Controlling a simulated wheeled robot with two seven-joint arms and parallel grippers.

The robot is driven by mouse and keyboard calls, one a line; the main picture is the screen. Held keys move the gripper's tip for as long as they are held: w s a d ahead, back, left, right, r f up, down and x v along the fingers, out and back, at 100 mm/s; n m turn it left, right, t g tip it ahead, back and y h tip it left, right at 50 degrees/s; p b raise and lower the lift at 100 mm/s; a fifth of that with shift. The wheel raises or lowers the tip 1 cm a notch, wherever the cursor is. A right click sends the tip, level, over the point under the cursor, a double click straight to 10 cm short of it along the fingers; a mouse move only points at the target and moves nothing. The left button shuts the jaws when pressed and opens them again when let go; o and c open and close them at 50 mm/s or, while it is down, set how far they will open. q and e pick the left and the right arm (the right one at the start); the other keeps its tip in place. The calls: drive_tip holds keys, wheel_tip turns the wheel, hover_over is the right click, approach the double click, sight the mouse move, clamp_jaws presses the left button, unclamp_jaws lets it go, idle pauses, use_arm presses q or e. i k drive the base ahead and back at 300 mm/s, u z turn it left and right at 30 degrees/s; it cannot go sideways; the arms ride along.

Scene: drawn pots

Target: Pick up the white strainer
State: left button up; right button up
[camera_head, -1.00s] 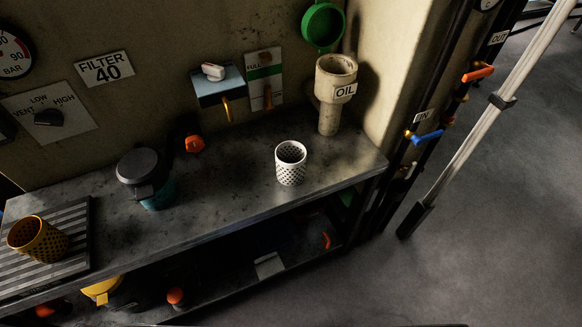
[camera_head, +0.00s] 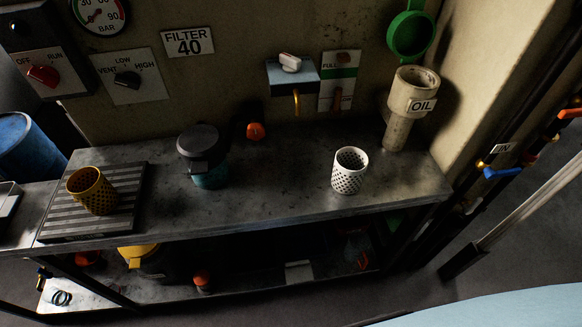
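The white strainer (camera_head: 349,171) is a small cup with dark holes all round its wall. It stands upright on the right part of the grey metal bench (camera_head: 270,199), apart from other things. Its open top faces up, and nothing touches or covers it. Neither of my grippers shows in the head view.
A yellow perforated cup (camera_head: 92,190) sits on a ribbed tray (camera_head: 58,222) at the bench's left. A dark-lidded teal pot (camera_head: 208,178) stands mid-bench. The beige OIL funnel (camera_head: 412,92) rises behind right of the strainer. A pale blue surface (camera_head: 500,310) fills the lower right corner.

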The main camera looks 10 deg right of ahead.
sight(350, 165)
drive_tip(key=u, duration=1.65)
drive_tip(key=k, duration=0.5)
drive_tip(key=z, duration=1.35)
